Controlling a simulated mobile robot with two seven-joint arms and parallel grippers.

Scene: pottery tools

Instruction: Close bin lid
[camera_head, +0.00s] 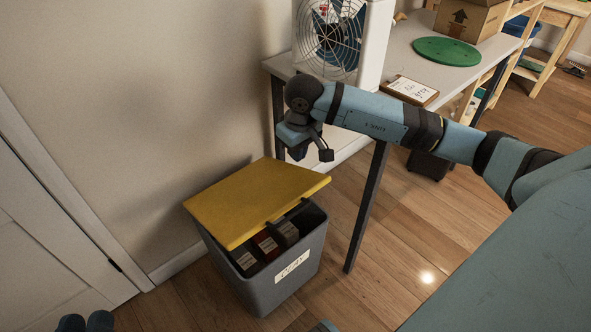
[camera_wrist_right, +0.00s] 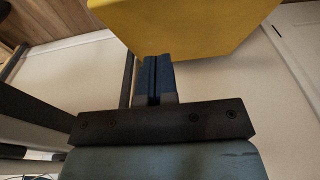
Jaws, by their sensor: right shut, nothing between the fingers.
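The grey bin (camera_head: 262,292) stands on the floor by the wall with a "CLAY" label on its front. Its yellow lid (camera_head: 245,200) is tilted up and partly open, with a gap at the front showing dark and red packs inside. The lid also fills the top of the right wrist view (camera_wrist_right: 190,25). My right gripper (camera_head: 298,152) is shut and empty, just above and behind the lid's back right part. Its fingers (camera_wrist_right: 155,62) point toward the lid's edge; contact cannot be told. My left gripper (camera_head: 86,322) shows only in part at the bottom left edge.
A table (camera_head: 400,50) stands right of the bin, its dark leg (camera_head: 367,205) close to the bin. A white door (camera_head: 50,240) is left; floor in front is clear.

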